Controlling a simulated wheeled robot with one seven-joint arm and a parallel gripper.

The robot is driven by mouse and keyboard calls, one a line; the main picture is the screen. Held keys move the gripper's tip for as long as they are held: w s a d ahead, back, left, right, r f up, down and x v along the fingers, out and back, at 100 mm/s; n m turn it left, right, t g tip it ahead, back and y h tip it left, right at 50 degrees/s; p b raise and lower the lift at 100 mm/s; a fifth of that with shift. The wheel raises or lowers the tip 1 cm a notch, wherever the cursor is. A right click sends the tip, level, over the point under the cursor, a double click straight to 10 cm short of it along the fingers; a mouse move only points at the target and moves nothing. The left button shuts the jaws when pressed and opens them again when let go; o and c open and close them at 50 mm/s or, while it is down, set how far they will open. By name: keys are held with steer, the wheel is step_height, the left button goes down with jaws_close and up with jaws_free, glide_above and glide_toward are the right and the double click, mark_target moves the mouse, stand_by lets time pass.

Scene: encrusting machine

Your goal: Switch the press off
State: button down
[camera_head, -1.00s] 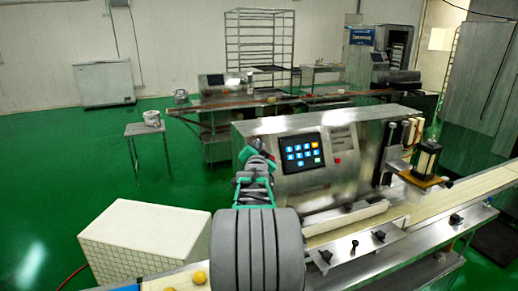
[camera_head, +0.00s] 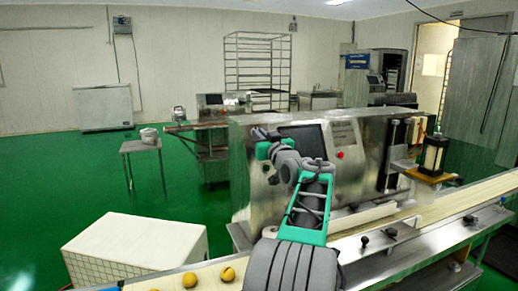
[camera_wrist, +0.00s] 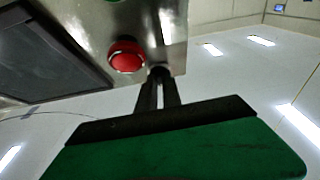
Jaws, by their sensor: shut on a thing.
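The steel press (camera_head: 380,140) stands at the centre of the head view, its control screen (camera_head: 305,140) dark. My gripper (camera_head: 264,140) is at the panel left of this screen, its fingertips too small to tell there. In the wrist view my gripper (camera_wrist: 159,80) has its dark fingers close together at a small grey knob (camera_wrist: 160,71) on the steel panel. The fingers are shut on the knob and mostly cover it, so its turn position cannot be told. A red button (camera_wrist: 127,56) sits just left of the fingertips, apart from them.
A dark screen (camera_wrist: 50,55) fills the wrist view's left side. A conveyor (camera_head: 440,205) runs along the press front. A white box (camera_head: 135,250) and yellow dough balls (camera_head: 227,274) are at lower left. A small table (camera_head: 142,146) stands behind on open green floor.

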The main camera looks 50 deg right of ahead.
steer(key=n+y, duration=0.1)
steer(key=n, duration=0.1)
steer(key=shift+s+d+f+n+t+y, duration=0.15)
steer(key=shift+d+n+t+y, duration=0.1)
steer(key=shift+n+t+y, duration=0.15)
steer(key=n+y, duration=0.1)
steer(key=n, duration=0.1)
steer(key=n+y+p, duration=0.1)
steer(key=shift+d+r+n, duration=0.1)
steer(key=shift+r+n, duration=0.2)
steer(key=shift+n, duration=0.1)
steer(key=n+y+p, duration=0.1)
steer(key=n+p, duration=0.1)
steer(key=n+y+p, duration=0.2)
steer(key=shift+d+r+p, duration=0.1)
steer(key=shift+r+p, duration=0.1)
steer(key=shift+p, duration=0.15)
steer(key=shift+f+n+y+p, duration=0.1)
steer(key=shift+n+y+p, duration=0.3)
steer(key=shift+n+p, duration=0.35)
steer(key=shift+f, duration=0.1)
steer(key=c, duration=1.5)
jaws_free()
steer(key=s, duration=0.5)
steer(key=s+b, duration=0.1)
steer(key=s, duration=0.1)
steer(key=shift+s+a, duration=0.35)
steer(key=shift+a, duration=0.05)
